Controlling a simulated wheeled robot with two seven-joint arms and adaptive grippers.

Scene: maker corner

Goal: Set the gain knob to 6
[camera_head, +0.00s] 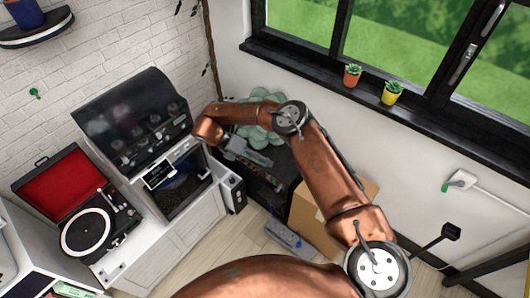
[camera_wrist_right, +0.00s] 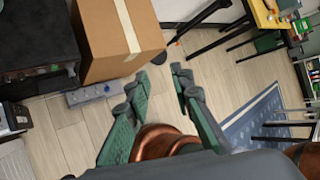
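My right gripper (camera_head: 248,155) hangs in the air in front of a black box-like unit (camera_head: 270,185) by the wall. In the right wrist view, my right gripper (camera_wrist_right: 159,76) has its two green-padded fingers spread apart, with only floor between them. The black unit (camera_wrist_right: 35,30) is at the upper left there, with a panel strip (camera_wrist_right: 38,74) of small controls along its edge. The gain knob cannot be made out, and neither can its setting. My right arm hides part of the unit in the head view. My left gripper is not in view.
A cardboard box (camera_head: 308,218) stands beside the black unit and also shows in the wrist view (camera_wrist_right: 115,35). A grey strip with round parts (camera_head: 285,236) lies on the floor. A record player (camera_head: 88,232) and a hooded cabinet (camera_head: 135,120) stand left. Floor (camera_wrist_right: 70,140) is clear nearby.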

